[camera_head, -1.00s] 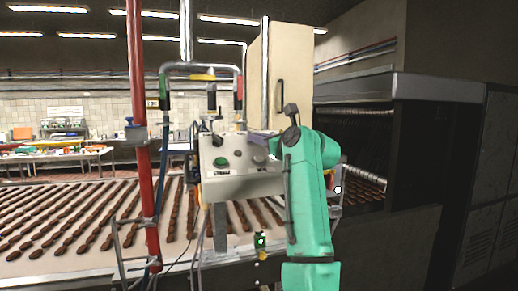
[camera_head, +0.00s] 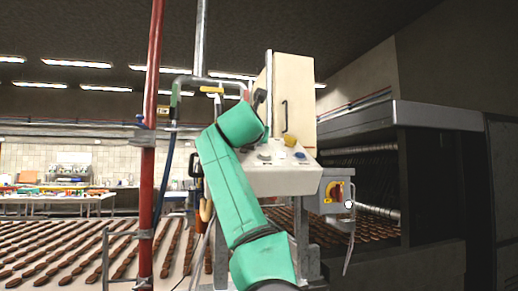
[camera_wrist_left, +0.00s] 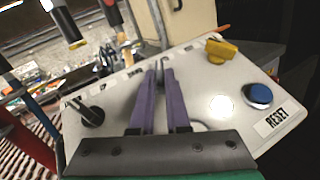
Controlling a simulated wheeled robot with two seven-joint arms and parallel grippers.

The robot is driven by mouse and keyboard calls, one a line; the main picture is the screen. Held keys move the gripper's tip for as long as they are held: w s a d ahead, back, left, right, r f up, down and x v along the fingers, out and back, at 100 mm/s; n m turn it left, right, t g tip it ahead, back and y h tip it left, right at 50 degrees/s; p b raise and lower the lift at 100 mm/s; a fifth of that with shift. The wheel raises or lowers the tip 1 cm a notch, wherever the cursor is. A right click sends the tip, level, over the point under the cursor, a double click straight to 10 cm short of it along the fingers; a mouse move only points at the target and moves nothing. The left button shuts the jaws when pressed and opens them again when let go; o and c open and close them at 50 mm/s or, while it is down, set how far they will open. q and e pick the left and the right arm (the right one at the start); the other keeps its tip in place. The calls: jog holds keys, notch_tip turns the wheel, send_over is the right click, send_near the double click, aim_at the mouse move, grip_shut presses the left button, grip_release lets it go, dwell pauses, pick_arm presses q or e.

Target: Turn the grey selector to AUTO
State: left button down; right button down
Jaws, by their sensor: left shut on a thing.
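The sloped white control panel (camera_head: 283,180) stands ahead, and my teal left arm hides its left part in the head view. My left gripper (camera_wrist_left: 161,66) has its purple fingers pointing down at the panel in the left wrist view. The fingers are shut on a small grey piece between the black lever (camera_wrist_left: 91,114) and the yellow knob (camera_wrist_left: 221,49). It appears to be the grey selector, mostly hidden by the fingers. I cannot read its position or its labels. My right gripper is not in view.
A blue RESET button (camera_wrist_left: 258,95) and a white light (camera_wrist_left: 222,106) sit right of the fingers. A grey box with a red and yellow switch (camera_head: 336,193) hangs right of the panel. A red pipe (camera_head: 149,150) stands at left, before a conveyor (camera_head: 75,245).

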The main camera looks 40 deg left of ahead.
pick_arm(q)
jog(key=shift+a+m+t+h, duration=0.15)
jog(key=shift+m+t+h, duration=0.15)
jog(key=shift+m+h, duration=0.45)
jog(key=c, duration=0.9)
grip_release()
jog(key=shift+f, duration=0.1)
jog(key=shift+w+a, duration=0.15)
jog(key=shift+w, duration=0.05)
jog(key=b+v, duration=0.1)
jog(key=v, duration=0.1)
jog(key=b+v, duration=0.1)
jog(key=b, duration=0.1)
jog(key=b+v, duration=0.1)
jog(key=v, duration=0.1)
jog(key=shift+s+f, duration=0.3)
jog(key=shift+f, duration=0.1)
jog(key=b+v, duration=0.3)
jog(key=v, duration=0.6)
jog(key=shift+r, duration=0.35)
